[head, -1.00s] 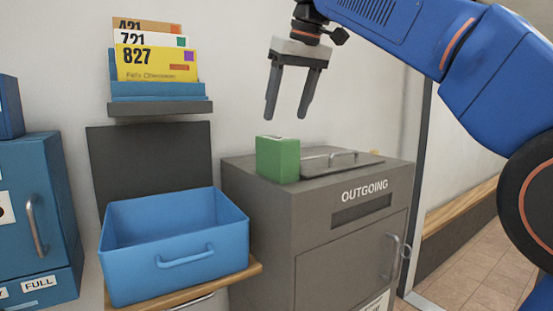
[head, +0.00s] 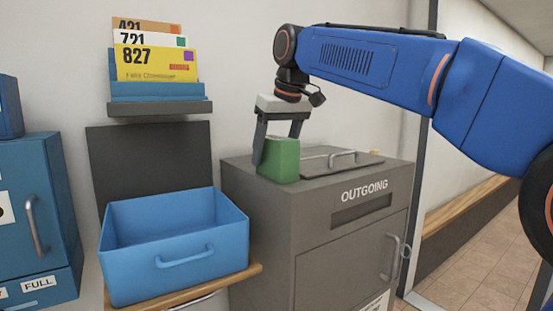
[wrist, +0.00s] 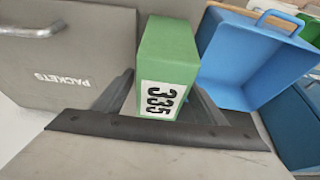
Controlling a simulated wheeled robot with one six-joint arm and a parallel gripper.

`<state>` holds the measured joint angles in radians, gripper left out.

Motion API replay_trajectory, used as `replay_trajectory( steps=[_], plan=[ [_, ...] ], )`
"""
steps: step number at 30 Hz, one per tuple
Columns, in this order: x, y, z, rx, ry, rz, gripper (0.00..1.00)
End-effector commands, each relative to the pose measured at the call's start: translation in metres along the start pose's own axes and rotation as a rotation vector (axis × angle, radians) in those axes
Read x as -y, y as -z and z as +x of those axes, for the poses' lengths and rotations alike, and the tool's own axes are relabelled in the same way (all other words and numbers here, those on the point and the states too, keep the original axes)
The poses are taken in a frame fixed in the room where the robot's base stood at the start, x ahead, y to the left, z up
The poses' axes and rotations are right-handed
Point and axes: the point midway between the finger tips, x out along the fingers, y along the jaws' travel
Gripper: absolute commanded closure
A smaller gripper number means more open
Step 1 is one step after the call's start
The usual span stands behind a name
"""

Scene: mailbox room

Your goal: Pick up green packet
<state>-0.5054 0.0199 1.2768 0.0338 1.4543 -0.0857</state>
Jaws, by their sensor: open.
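The green packet (head: 277,160) stands upright on top of the grey OUTGOING box, at its left end beside the lid. In the wrist view the green packet (wrist: 168,62) shows a white label reading 335 and lies between my two fingers. My gripper (head: 276,152) points down over the packet in the head view, with its left finger along the packet's left side. The other finger is mostly hidden behind the packet. The fingers are open, and a gap shows beside the packet in the wrist view.
The grey OUTGOING box (head: 310,215) has a handled lid (head: 345,163) right beside the packet. An empty-looking blue bin (head: 175,270) sits on a wooden shelf to the left. A rack holds numbered envelopes (head: 155,62) above it. A blue cabinet (head: 35,215) stands far left.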

Motion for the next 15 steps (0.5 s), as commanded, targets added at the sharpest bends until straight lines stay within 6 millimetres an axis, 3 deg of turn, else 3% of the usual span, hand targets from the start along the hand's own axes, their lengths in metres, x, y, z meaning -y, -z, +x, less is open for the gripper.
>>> replay_trajectory(
  steps=[15],
  plan=[
    [0.0000, 0.0000, 0.0072, -0.001, 0.000, 0.000, 0.35]
  ],
)
